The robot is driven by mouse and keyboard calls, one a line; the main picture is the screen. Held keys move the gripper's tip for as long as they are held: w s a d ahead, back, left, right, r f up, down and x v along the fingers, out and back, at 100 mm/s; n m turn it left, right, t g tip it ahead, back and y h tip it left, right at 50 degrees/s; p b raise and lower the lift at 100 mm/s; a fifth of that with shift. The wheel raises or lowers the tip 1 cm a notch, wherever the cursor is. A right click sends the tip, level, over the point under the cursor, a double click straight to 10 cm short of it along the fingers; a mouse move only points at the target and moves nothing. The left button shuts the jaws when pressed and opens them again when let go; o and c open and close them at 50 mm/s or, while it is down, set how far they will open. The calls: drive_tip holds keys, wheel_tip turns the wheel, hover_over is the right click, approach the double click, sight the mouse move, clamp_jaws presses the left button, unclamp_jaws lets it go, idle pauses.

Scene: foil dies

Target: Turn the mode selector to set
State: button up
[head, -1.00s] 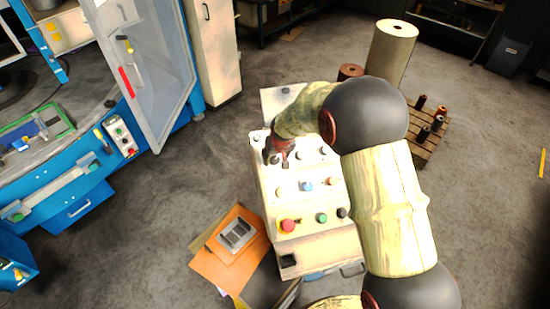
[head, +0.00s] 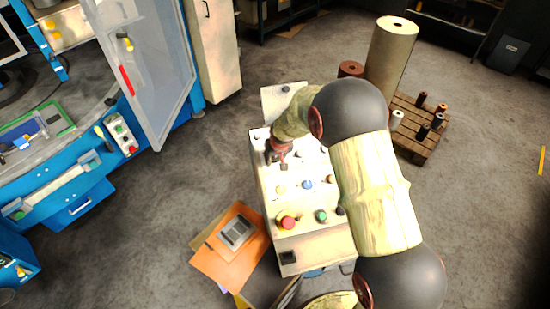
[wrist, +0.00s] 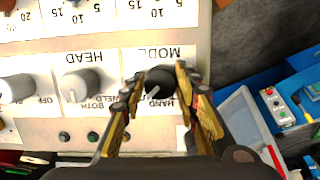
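The mode selector (wrist: 158,80) is a black round knob under the MODE label in the wrist view, where the lettering appears upside down. A pale pointer mark on it slants to the lower left. HAND can be read beside it; the other position labels are partly covered by the fingers. My gripper (wrist: 160,76) has one finger on each side of the knob, close to it. A narrow gap seems to show, but contact is hard to judge. In the head view my gripper (head: 277,157) is at the upper left of the white control console (head: 312,247).
A grey HEAD knob (wrist: 80,85) sits left of the selector, with another grey knob beyond. The console also carries a red emergency button (head: 287,222) and a green button (head: 321,216). A blue machine (head: 75,190) stands left. Spools stand on a pallet (head: 415,150) to the right.

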drive_tip(key=c, duration=0.6)
drive_tip(key=shift+c, duration=0.2)
drive_tip(key=shift+n+b, duration=0.3)
drive_tip(key=shift+b, duration=0.1)
drive_tip(key=n+b, duration=0.2)
drive_tip(key=b, duration=0.1)
drive_tip(key=shift+f+h+b, duration=0.2)
drive_tip(key=shift+h+b, duration=0.1)
drive_tip(key=n+b, duration=0.4)
drive_tip(key=b, duration=0.1)
drive_tip(key=shift+n+t+h, duration=0.3)
drive_tip(key=shift+h, duration=0.1)
drive_tip(key=n+t+b, duration=0.1)
drive_tip(key=n+b, duration=0.3)
drive_tip(key=n, duration=0.1)
drive_tip(key=shift+h, duration=0.4)
drive_tip(key=n+b, duration=0.1)
drive_tip(key=n, duration=0.1)
drive_tip(key=n+t+b, duration=0.1)
drive_tip(key=n+b, duration=0.1)
drive_tip(key=shift+r+n, duration=0.2)
drive_tip(key=shift+n, duration=0.2)
